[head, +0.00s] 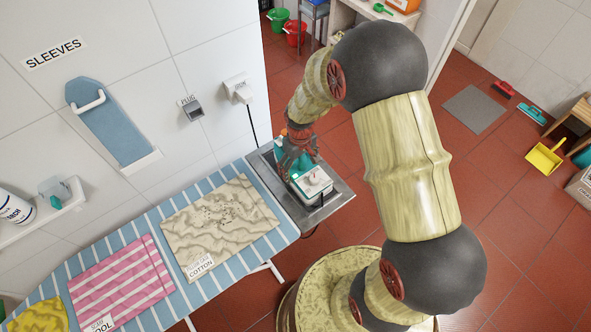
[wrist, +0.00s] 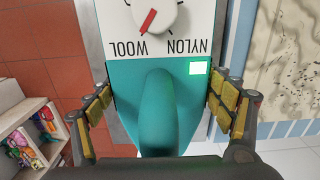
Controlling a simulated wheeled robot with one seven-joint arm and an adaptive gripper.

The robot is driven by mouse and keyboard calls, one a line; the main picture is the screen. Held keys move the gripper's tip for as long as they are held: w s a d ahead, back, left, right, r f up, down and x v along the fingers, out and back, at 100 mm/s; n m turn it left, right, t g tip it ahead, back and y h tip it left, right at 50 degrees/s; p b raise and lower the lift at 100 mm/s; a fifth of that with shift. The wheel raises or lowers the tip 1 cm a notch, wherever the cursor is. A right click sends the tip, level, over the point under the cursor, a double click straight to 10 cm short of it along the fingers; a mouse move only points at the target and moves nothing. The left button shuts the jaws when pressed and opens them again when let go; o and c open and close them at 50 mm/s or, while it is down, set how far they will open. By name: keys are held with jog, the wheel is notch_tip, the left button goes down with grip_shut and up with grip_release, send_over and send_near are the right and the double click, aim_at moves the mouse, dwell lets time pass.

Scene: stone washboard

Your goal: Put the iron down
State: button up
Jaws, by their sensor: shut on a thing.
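The iron (head: 313,183) has a white top with a dial and a teal body. It is over the grey metal rest (head: 336,203) at the right end of the ironing board; I cannot tell whether it touches the rest. My gripper (head: 297,150) is above the iron. In the wrist view my gripper (wrist: 160,104) has its padded fingers against both sides of the iron (wrist: 158,75), around its teal handle. The dial's red mark points toward WOOL, and a small green light is lit. The iron's underside is hidden.
The striped ironing board (head: 154,226) holds a beige cotton cloth (head: 218,220), a pink striped cloth (head: 122,283) and a yellow cloth (head: 38,315). A sleeve board (head: 108,122) is on the wall.

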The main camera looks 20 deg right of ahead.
aim_at(301, 171)
jog(key=shift+w+d+f, duration=0.45)
jog(key=shift+w+f, duration=0.1)
jog(key=shift+f, duration=1.7)
jog(key=shift+f+b, duration=0.15)
jog(key=shift+b, duration=0.15)
jog(key=o, duration=2.1)
jog(key=shift+s, duration=0.1)
